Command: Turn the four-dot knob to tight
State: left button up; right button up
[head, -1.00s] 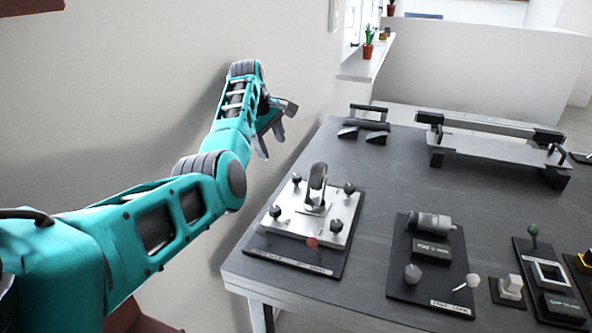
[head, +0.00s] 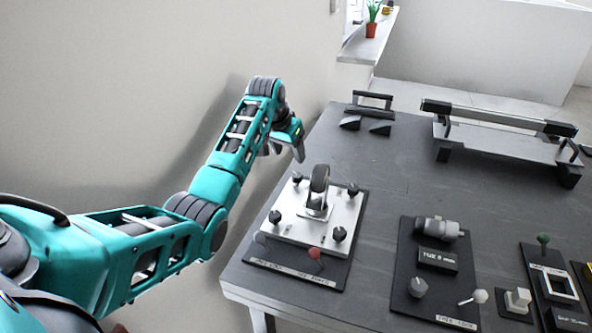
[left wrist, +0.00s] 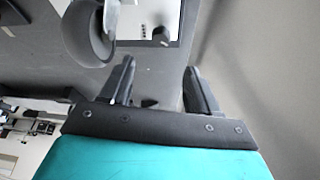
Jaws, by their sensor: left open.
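A silver plate (head: 296,235) with a caster wheel (head: 319,178) standing in its middle lies on a dark board on the table. Black knobs sit near its corners: back left (head: 297,178), back right (head: 353,189), front left (head: 275,216) and front right (head: 339,233). Their dots are too small to read, so I cannot tell which has four. My left gripper (head: 283,152) is open and empty, beyond and left of the plate. In the left wrist view its spread fingers (left wrist: 160,85) have the wheel (left wrist: 90,32) and a knob (left wrist: 160,36) beyond them. My right gripper is out of view.
A red-tipped lever (head: 314,253) stands at the plate's front edge. Another board (head: 405,290) with a grey cylinder and knobs lies to the right. A black stand (head: 365,122) and a long rail fixture (head: 500,145) are behind. A wall runs along the left.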

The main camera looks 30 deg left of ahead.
aim_at(297, 175)
pick_arm(q)
jog(key=b+x, duration=0.2)
jog(key=x, duration=0.8)
jog(key=shift+f+b, duration=0.25)
jog(key=shift+b, duration=0.05)
jog(key=c, duration=1)
jog(key=shift+m+h, duration=0.4)
jog(key=shift+m, duration=0.5)
jog(key=shift+c, duration=0.2)
jog(key=m+h+b, duration=0.1)
jog(key=m, duration=0.1)
jog(key=shift+m+b, duration=0.3)
jog(key=shift+b, duration=0.1)
jog(key=o, duration=1)
